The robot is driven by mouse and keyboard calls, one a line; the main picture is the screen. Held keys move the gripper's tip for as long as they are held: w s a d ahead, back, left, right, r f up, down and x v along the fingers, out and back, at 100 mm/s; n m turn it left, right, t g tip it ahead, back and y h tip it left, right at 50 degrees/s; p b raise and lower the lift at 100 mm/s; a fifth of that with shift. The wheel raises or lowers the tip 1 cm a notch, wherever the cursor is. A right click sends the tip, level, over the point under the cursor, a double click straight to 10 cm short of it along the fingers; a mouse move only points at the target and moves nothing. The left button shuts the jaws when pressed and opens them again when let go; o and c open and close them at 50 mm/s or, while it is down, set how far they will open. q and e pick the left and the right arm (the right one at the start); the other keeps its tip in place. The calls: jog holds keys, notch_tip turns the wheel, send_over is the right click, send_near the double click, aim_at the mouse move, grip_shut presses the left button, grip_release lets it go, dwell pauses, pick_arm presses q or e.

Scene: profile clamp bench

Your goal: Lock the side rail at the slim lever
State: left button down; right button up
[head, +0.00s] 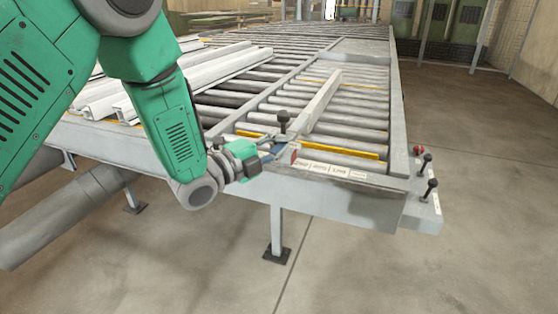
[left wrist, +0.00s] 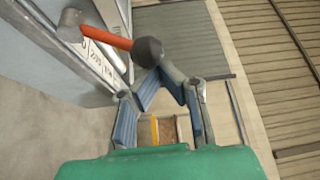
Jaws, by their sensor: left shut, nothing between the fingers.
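A lever with a red-orange arm (left wrist: 105,31) and a round black knob (left wrist: 148,51) shows in the left wrist view, beside a labelled rail face. My left gripper (left wrist: 164,73) is shut and empty, its fingertips right by the knob; whether they touch it I cannot tell. In the head view the left gripper (head: 284,143) is at the bench's front edge, just below an upright black knob (head: 283,116). A long pale profile (head: 318,98) lies on the rollers behind it. The arm and gripper partly hide the front edge there. My right gripper is not in view.
The roller bench (head: 365,200) fills the middle. Several pale profiles (head: 185,78) lie at the left. The floor in front is clear.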

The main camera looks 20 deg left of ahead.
pick_arm(q)
jog(key=a+n+t+b, duration=0.1)
jog(key=n+b, duration=0.1)
jog(key=w+a+n+t+b, duration=0.1)
jog(key=a+n+b, duration=0.1)
jog(key=shift+n, duration=0.4)
jog(key=shift+s+a, duration=0.1)
jog(key=shift+a, duration=0.15)
